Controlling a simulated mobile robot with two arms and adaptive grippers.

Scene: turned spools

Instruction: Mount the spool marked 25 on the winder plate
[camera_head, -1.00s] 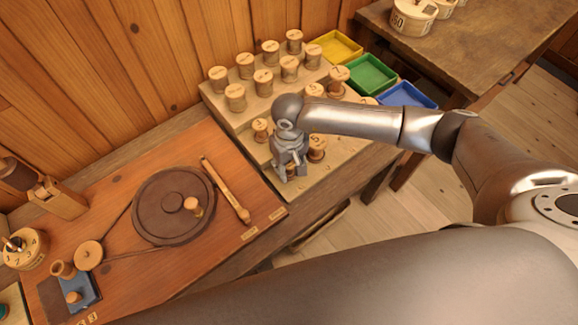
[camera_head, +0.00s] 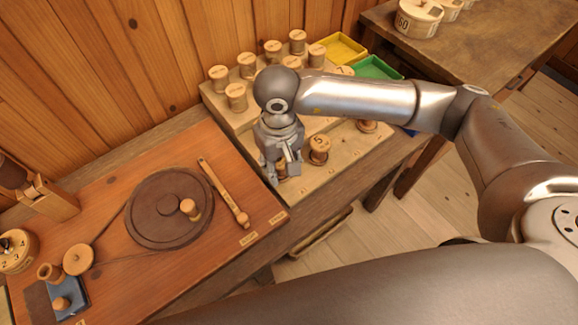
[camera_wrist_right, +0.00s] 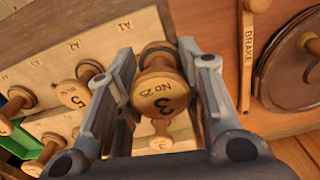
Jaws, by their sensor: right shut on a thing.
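My right gripper (camera_head: 281,165) is over the near-left corner of the stepped spool rack (camera_head: 300,186). In the right wrist view, its fingers (camera_wrist_right: 160,85) are shut on a wooden spool (camera_wrist_right: 160,93) whose top reads "No 25" and a large 3. The spool is close to the label A1; I cannot tell whether it is clear of the rack. A dark round disc (camera_head: 150,220) with a knob and a peg lies on the reddish board at left. A blue plate (camera_head: 75,292) with a small wooden peg is at lower left. My left gripper is not in view.
A spool marked 5 (camera_head: 319,146) stands just right of my gripper, and several spools stand on the rack's upper steps. A wooden brake lever (camera_head: 224,192) lies between disc and rack. Yellow (camera_head: 343,48) and green (camera_head: 377,68) trays are behind the arm.

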